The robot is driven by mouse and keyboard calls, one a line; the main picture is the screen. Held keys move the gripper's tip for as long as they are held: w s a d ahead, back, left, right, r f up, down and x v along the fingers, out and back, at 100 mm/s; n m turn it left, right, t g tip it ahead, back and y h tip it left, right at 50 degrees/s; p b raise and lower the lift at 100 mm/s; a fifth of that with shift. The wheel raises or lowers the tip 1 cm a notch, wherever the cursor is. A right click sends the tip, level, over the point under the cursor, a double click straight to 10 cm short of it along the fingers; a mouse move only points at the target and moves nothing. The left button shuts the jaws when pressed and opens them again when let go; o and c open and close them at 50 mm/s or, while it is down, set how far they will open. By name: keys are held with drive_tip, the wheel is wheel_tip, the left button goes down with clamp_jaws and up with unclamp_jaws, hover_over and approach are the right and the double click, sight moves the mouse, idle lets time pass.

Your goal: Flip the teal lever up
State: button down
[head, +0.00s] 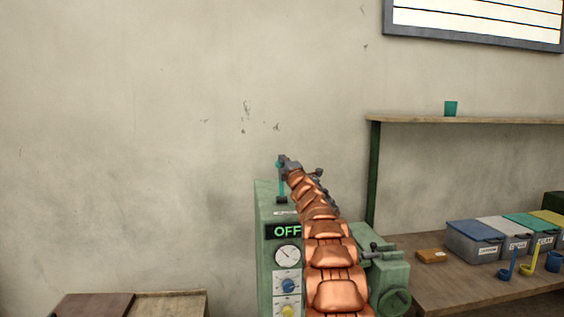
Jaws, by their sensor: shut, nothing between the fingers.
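The teal lever (281,184) rises from a dark base on top of the green machine (262,210). It looks close to upright from here; any lean toward or away from me is hard to judge. The machine's display (287,232) reads OFF. My gripper (284,161), at the end of my copper-coloured arm, is shut and empty beside the lever's upper end. It covers part of the lever's top, and I cannot tell whether they touch. My arm hides the machine's right part.
Below the display are a round gauge (287,256), a blue knob (288,285) and a yellow knob (288,311). A bench at right holds lidded bins (474,243) and a small orange-brown block (431,256). A teal cup (451,108) stands on the shelf (500,119). The wall space left of the machine is clear.

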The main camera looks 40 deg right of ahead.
drive_tip(key=s+a+r+b, duration=0.3)
drive_tip(key=s+r, duration=0.4)
drive_tip(key=s, duration=0.4)
drive_tip(key=shift+s+a, duration=0.2)
drive_tip(key=shift+a, duration=0.35)
idle(0.5)
